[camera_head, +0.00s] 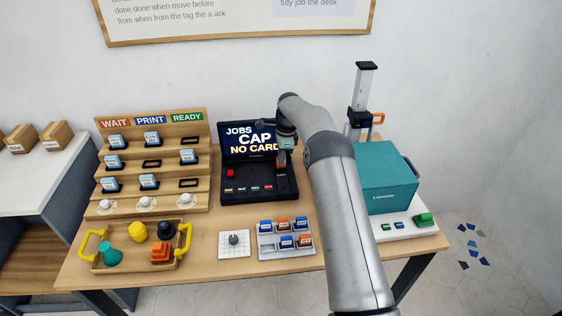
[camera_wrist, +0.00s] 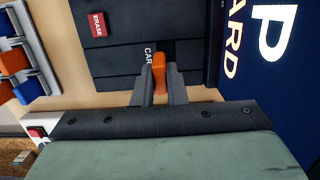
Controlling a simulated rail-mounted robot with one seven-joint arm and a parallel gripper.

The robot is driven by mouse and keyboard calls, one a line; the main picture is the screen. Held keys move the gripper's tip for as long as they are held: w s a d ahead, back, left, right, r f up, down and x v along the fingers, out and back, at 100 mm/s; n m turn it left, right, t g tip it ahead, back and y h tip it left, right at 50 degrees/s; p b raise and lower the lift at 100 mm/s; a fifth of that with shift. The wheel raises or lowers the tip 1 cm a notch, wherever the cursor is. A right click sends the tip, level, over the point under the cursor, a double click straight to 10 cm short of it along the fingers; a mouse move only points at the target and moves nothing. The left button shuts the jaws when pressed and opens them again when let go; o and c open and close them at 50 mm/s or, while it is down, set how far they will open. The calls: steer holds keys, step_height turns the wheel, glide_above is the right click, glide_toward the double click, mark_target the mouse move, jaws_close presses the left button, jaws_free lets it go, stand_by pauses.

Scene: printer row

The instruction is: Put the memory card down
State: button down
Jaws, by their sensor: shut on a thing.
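An orange memory card (camera_wrist: 158,70) is between the two fingertips of my gripper (camera_wrist: 158,90) in the wrist view. My gripper is shut on it. In the head view my gripper (camera_head: 283,152) is over the right part of the black console (camera_head: 240,190), in front of its screen (camera_head: 240,142), which reads JOBS, CAP and NO CARD. The wrist view shows a partly hidden label starting CAR on the console right beside the card. I cannot tell whether the card touches the console. A light card tray (camera_head: 264,253) holds several blue and orange cards at the desk's front.
A stepped wooden rack (camera_head: 152,112) marked WAIT, PRINT and READY stands left. A tray with yellow handles (camera_head: 184,236) holds several coloured pieces. A white grid plate (camera_head: 226,252) bears a small dark piece. A teal printer (camera_head: 385,178) stands right, behind my arm.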

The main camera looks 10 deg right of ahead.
steer(key=shift+w+f, duration=0.25)
steer(key=shift+f, duration=0.1)
steer(key=shift+w+f, duration=0.2)
steer(key=shift+f, duration=1.65)
steer(key=c, duration=1.5)
jaws_free()
steer(key=shift+o, duration=0.2)
